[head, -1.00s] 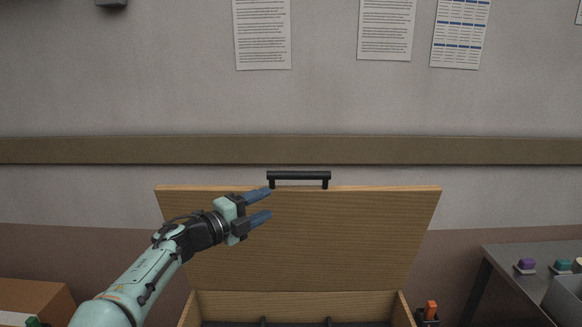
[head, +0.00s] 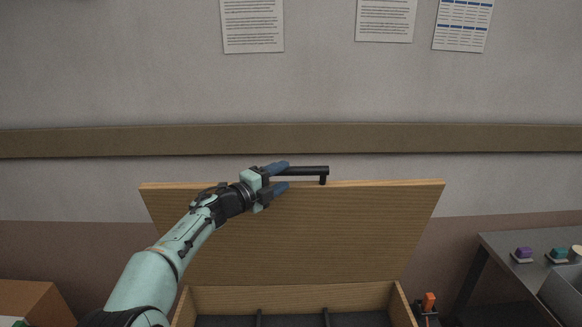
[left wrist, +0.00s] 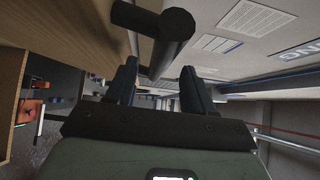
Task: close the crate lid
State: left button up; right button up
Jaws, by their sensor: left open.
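The wooden crate lid (head: 330,235) stands open, raised at the back of the crate (head: 290,299). A black bar handle (head: 310,170) is fixed to the lid's top edge. My left gripper (head: 283,178) is open at the left end of the handle and hides that end. In the left wrist view the handle (left wrist: 172,40) runs between the two fingers of my left gripper (left wrist: 158,85), with the lid (left wrist: 75,45) to the left. I cannot tell whether a finger touches the bar. My right gripper is not in view.
A grey table (head: 510,262) with small purple and teal items stands at the right. A cardboard box (head: 32,302) is at the lower left. An orange-topped object (head: 429,302) is beside the crate's right side. The wall is behind the lid.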

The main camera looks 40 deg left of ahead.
aim_at(287, 174)
pick_arm(q)
jog(key=shift+w+d+p, duration=0.2)
jog(key=shift+w+p, duration=0.3)
jog(key=shift+w, duration=1.75)
jog(key=shift+c, duration=0.4)
jog(key=shift+s, duration=0.1)
grip_shut()
